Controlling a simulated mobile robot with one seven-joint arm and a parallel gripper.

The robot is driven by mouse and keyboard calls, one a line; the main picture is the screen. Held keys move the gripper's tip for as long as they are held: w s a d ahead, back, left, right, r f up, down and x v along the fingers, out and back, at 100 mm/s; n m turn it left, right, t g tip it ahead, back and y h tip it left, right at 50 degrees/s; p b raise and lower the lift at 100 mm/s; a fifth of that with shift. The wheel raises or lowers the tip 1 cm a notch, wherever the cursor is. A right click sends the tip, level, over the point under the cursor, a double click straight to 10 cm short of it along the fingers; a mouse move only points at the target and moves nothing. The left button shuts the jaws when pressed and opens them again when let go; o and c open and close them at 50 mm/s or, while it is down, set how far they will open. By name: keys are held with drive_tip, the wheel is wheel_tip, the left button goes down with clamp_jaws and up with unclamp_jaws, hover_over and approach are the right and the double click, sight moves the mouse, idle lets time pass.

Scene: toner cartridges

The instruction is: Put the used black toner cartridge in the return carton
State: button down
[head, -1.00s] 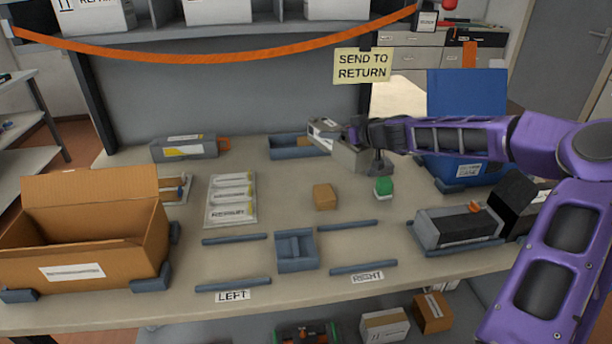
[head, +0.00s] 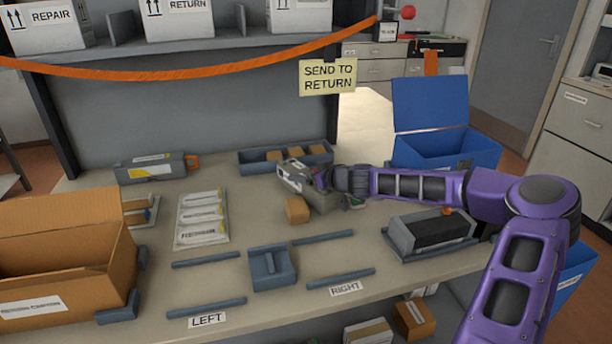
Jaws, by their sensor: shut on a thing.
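My gripper (head: 327,181) is shut on a grey cartridge (head: 322,203) with a pale end, over the middle back of the bench. My fingers hide part of it, and I cannot tell whether it touches the bench. Another grey cartridge (head: 150,169) with a yellow-marked label and an orange end lies at the back left. A long unit with a black top (head: 440,230) sits in a grey tray at the right. The open brown return carton (head: 60,290) stands at the front left, its inside partly visible.
A brown block (head: 297,210) is close beside the held cartridge; a green-topped item (head: 354,201) is partly hidden by my arm. A blue-grey tray (head: 255,168) holds brown pieces behind. Low rails and a grey block (head: 272,268) occupy the front. An open blue bin (head: 445,150) stands back right.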

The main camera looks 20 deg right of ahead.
drive_tip(key=shift+r, duration=0.1)
unclamp_jaws()
